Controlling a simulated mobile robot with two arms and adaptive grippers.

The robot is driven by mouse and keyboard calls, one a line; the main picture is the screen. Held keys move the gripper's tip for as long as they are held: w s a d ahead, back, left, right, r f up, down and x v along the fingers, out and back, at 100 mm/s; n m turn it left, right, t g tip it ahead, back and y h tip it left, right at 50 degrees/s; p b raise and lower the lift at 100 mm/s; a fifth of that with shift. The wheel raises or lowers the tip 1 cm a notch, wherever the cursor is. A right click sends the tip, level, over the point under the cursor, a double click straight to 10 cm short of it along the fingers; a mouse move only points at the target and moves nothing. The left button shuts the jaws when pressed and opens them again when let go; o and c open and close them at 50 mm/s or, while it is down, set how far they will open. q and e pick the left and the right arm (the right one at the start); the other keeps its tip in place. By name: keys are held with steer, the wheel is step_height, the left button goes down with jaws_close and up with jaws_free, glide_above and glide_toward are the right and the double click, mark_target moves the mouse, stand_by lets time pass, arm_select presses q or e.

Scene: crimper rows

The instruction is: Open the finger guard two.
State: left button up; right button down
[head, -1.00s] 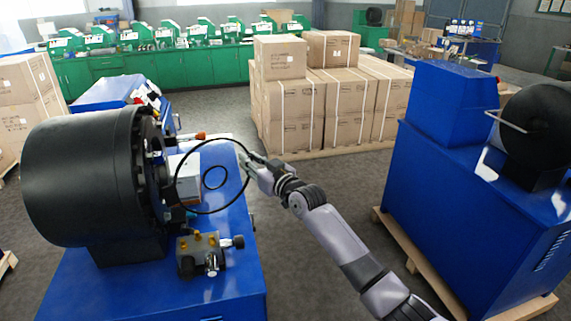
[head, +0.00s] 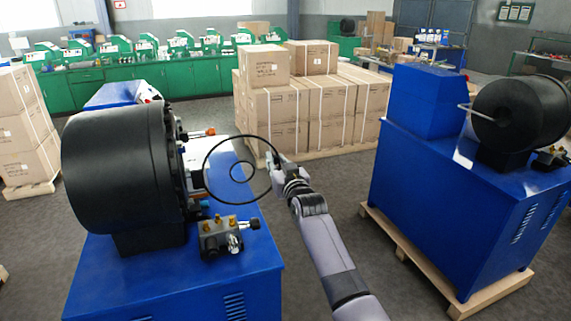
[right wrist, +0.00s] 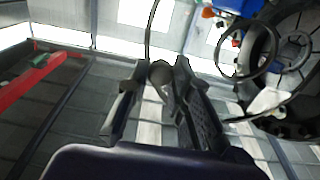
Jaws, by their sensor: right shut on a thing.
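The blue crimping machine at left carries a big black drum head (head: 115,170). A thin black hoop, which looks like the finger guard (head: 238,136), stands out to the right of the head's front face. A smaller dark ring (head: 242,171) shows inside the hoop's outline. My right gripper (head: 273,160) is at the hoop's right edge, away from the drum. In the right wrist view its two fingers (right wrist: 158,90) are closed around a dark rounded piece at the hoop's rim. The exact contact is partly hidden by the fingers. My left gripper is out of view.
A valve block (head: 222,236) sits on the left machine's blue base (head: 190,285). A second blue machine (head: 450,190) stands on a pallet at right. Stacked cartons (head: 275,105) stand behind my right gripper. Grey floor is open between the machines.

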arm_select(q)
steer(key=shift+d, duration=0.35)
arm_select(e)
steer(key=shift+r, duration=0.1)
steer(key=c, duration=1.8)
jaws_free()
steer(key=shift+a, duration=0.1)
steer(key=o, duration=0.3)
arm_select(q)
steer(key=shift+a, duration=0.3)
arm_select(e)
steer(key=shift+o, duration=0.3)
steer(key=v, duration=1.2)
steer(key=shift+w+f, duration=0.1)
steer(key=shift+f, duration=0.15)
